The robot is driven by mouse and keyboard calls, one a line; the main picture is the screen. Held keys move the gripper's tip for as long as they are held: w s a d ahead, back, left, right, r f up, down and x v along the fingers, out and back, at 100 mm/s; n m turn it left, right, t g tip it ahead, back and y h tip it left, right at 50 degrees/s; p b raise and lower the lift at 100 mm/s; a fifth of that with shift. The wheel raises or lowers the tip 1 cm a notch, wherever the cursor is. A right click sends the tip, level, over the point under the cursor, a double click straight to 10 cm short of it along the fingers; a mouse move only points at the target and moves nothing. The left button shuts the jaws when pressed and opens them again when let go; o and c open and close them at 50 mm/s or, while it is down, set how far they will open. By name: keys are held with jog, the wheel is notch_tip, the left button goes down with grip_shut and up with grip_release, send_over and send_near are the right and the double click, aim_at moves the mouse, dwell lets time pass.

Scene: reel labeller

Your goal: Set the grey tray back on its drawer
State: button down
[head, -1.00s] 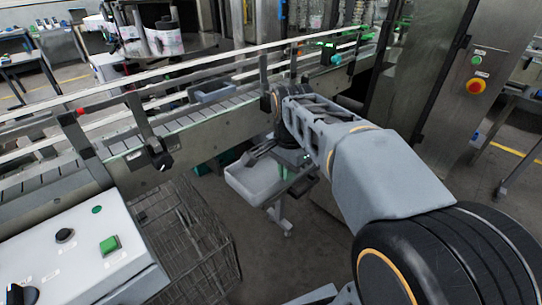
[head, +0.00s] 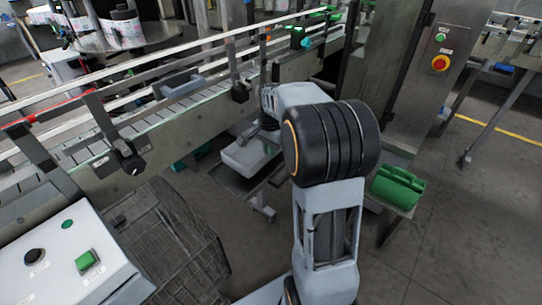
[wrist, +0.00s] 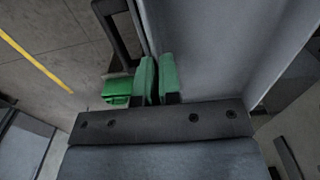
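The grey tray (head: 244,156) is below the conveyor in the head view, near the middle. A darker flat grey surface, likely the drawer (head: 238,184), shows under its front side. I cannot tell whether the tray touches it. In the wrist view the tray (wrist: 220,45) fills the upper right. My gripper (wrist: 158,80) has its two green fingertips close together, one on each side of the tray's wall, so it looks shut on that wall. In the head view my arm hides most of the gripper and the tray's right end.
The conveyor (head: 190,104) with its rails runs above and behind the tray. A wire basket (head: 165,235) stands front left, beside a control box (head: 60,262). A green object (head: 397,187) sits on a stand to the right. Floor is open between basket and arm.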

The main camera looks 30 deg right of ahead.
jog(key=shift+w+d+f, duration=0.1)
jog(key=shift+w+f, duration=0.05)
jog(key=shift+f, duration=0.1)
jog(key=shift+w+d+f, duration=0.1)
jog(key=shift+f, duration=0.8)
jog(key=shift+w+d+f, duration=0.1)
jog(key=shift+f, duration=0.8)
jog(key=shift+f, duration=0.15)
jog(key=c, duration=1.3)
grip_release()
